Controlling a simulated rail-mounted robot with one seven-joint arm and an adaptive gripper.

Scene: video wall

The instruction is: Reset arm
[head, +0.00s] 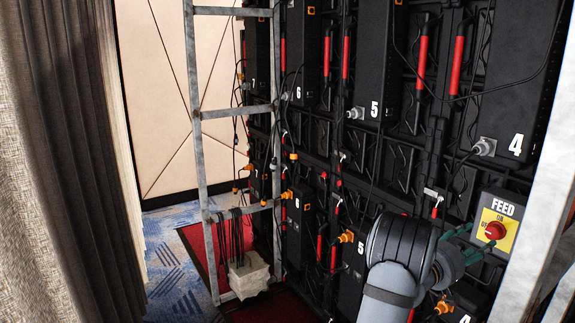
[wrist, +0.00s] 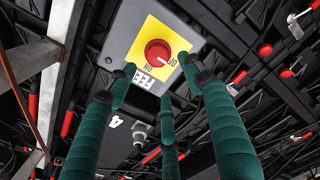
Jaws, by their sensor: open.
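My gripper (head: 474,246) is at the lower right in the head view, partly hidden behind my own arm. Its green fingers are spread and empty, just left of and below the grey FEED switch box (head: 488,246). In the wrist view my gripper (wrist: 158,82) shows its green fingers apart, reaching up toward the box. The box has a yellow plate (wrist: 146,35) with a red round knob (wrist: 158,52). The knob also shows in the head view (head: 495,230). I cannot tell whether any finger touches the box.
Black numbered panels (head: 380,60) with red handles, cables and orange plugs fill the wall. A metal ladder frame (head: 200,130) stands left, with a pale block (head: 248,276) and dark cables at its foot. A metal upright (head: 545,200) is close right of the box. A curtain (head: 70,160) hangs far left.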

